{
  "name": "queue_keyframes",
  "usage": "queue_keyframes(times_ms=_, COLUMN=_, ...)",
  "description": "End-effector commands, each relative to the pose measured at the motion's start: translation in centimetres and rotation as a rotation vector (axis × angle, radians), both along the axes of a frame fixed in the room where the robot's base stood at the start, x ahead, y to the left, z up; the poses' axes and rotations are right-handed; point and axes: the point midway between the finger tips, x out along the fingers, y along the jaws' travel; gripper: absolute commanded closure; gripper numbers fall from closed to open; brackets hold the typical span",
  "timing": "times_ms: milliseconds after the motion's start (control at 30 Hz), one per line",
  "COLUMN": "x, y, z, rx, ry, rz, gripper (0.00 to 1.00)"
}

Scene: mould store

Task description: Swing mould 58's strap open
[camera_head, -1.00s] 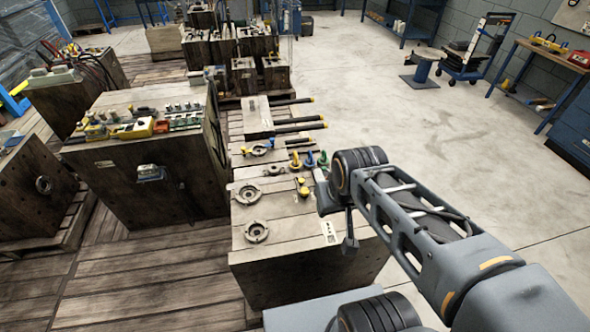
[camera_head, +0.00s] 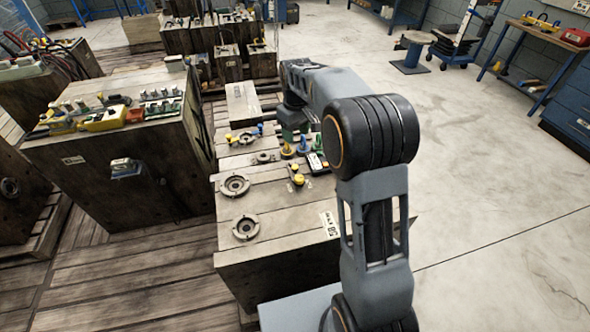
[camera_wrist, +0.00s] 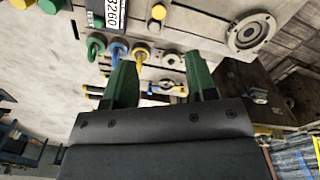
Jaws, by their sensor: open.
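The near mould (camera_head: 290,215) is a wood-brown block with two round ring fittings on its top and a white label (camera_head: 329,224). Coloured fittings in yellow, blue and green stand near its far end. In the wrist view its top (camera_wrist: 190,15) carries a label (camera_wrist: 112,15) reading about 3260, and green, blue and yellow eyelets. I cannot make out a number 58 or tell which part is the strap. My gripper (camera_wrist: 160,62) has two green fingers, apart and empty, over or near these eyelets. In the head view my arm partly hides the mould's far right end.
A larger mould (camera_head: 110,190) to the left bears a row of coloured fittings. More moulds (camera_head: 230,65) stand behind on wooden pallets. Open concrete floor (camera_head: 480,140) lies to the right, with a blue-legged bench (camera_head: 535,40) at the far right.

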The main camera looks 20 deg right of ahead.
Motion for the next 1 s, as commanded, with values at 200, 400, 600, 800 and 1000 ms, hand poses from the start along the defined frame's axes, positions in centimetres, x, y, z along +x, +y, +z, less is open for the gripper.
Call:
queue_keyframes(times_ms=200, x=1.0, y=0.0, z=-2.4, rx=0.0, ry=0.016, rz=0.02, gripper=0.48)
queue_keyframes(times_ms=400, x=1.0, y=0.0, z=-5.9, rx=-0.001, ry=0.017, rz=0.021, gripper=0.48)
queue_keyframes(times_ms=600, x=0.9, y=0.0, z=-9.7, rx=0.0, ry=0.018, rz=0.02, gripper=0.48)
queue_keyframes(times_ms=800, x=1.0, y=0.0, z=-12.7, rx=0.0, ry=0.016, rz=0.02, gripper=0.48)
queue_keyframes(times_ms=1000, x=1.0, y=0.0, z=-14.4, rx=0.0, ry=0.013, rz=0.02, gripper=0.48)
